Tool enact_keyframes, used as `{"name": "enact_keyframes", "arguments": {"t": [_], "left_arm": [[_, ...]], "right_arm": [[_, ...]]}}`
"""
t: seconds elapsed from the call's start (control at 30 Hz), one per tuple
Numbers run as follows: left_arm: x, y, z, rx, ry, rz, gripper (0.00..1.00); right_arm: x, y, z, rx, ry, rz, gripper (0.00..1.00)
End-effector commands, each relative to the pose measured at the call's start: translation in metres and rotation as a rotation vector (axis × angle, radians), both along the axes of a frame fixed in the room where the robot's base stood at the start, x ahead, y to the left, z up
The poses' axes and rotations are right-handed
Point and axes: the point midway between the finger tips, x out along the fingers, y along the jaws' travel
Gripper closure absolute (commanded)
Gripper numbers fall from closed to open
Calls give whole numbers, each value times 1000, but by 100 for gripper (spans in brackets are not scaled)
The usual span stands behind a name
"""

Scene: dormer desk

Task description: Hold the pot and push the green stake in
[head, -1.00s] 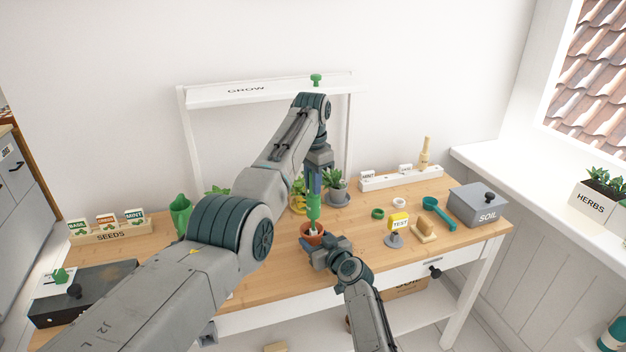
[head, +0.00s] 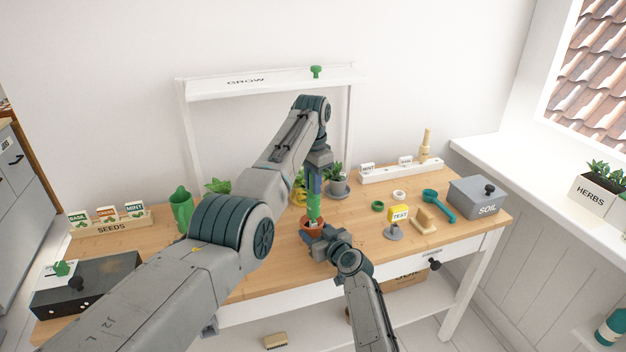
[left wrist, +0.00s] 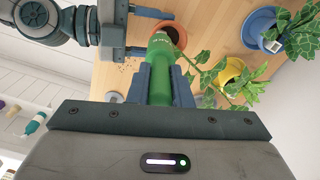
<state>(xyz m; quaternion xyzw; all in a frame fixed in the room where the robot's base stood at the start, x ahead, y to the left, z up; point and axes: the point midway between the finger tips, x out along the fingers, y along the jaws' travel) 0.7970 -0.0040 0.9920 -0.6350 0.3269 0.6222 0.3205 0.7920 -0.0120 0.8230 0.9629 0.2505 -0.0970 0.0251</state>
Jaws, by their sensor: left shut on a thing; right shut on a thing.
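The green stake (head: 313,207) stands upright over the small terracotta pot (head: 305,222), its lower end at the pot's mouth. My left gripper (head: 314,186) is shut on the stake from above; the left wrist view shows its fingers around the green body (left wrist: 160,60). My right gripper (head: 318,237) is shut on the pot at its near right side. In the left wrist view the pot (left wrist: 176,34) shows dark soil inside, between the right gripper's fingers (left wrist: 150,32). How deep the stake's tip sits is hidden.
Potted plants stand close behind, one in a grey pot (head: 338,187) and one in a yellow pot (left wrist: 232,72). To the right are a TEST sign (head: 398,214), a wooden block (head: 424,219), a teal scoop (head: 438,206) and a SOIL box (head: 478,197).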

Motion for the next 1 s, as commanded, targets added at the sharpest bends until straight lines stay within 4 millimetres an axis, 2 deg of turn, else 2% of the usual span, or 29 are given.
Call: {"name": "enact_keyframes", "arguments": {"t": [0.2,0.23,0.33,0.7,0.83,1.0], "left_arm": [[0,0,-6,0,0,0,100],[0,0,-5,0,0,0,76],[0,0,-5,0,0,0,56],[0,0,0,0,-1,0,56],[0,0,19,0,-3,0,56],[0,1,57,0,-4,0,56]], "right_arm": [[0,0,-1,0,1,0,72],[0,0,-1,0,1,0,72],[0,0,-1,0,1,0,72],[0,0,0,0,1,0,72],[0,0,0,0,1,0,72],[0,0,0,0,1,0,72]]}}
